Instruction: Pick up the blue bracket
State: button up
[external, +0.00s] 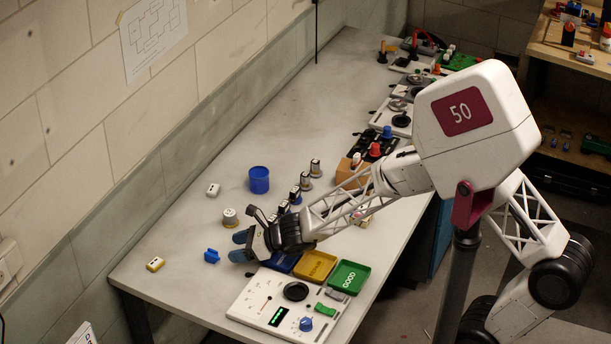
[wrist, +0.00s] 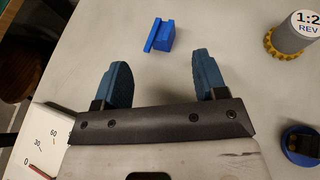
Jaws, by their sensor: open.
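The blue bracket (external: 211,256) is a small bright blue piece lying on the grey bench top, left of my gripper in the external view. It also shows in the wrist view (wrist: 160,35), ahead of and between my fingertips, apart from both. My gripper (external: 239,246) is open and empty, with two dark blue fingers pointing toward the bracket. In the wrist view, the gripper (wrist: 162,68) has a wide gap between its fingers. Nothing hides the bracket in either view.
A motor with a yellow base (external: 230,218) stands behind my gripper. A white and yellow block (external: 155,264) lies left of the bracket. Blue, yellow and green (external: 349,278) trays and a white control panel (external: 262,300) sit to the right. The bench around the bracket is clear.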

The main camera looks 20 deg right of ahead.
aim_at(211, 253)
jog(key=shift+x, duration=1.3)
jog(key=shift+a, duration=0.1)
jog(key=shift+x, duration=2.5)
jog(key=shift+w, duration=0.15)
jog(key=c, duration=1.1)
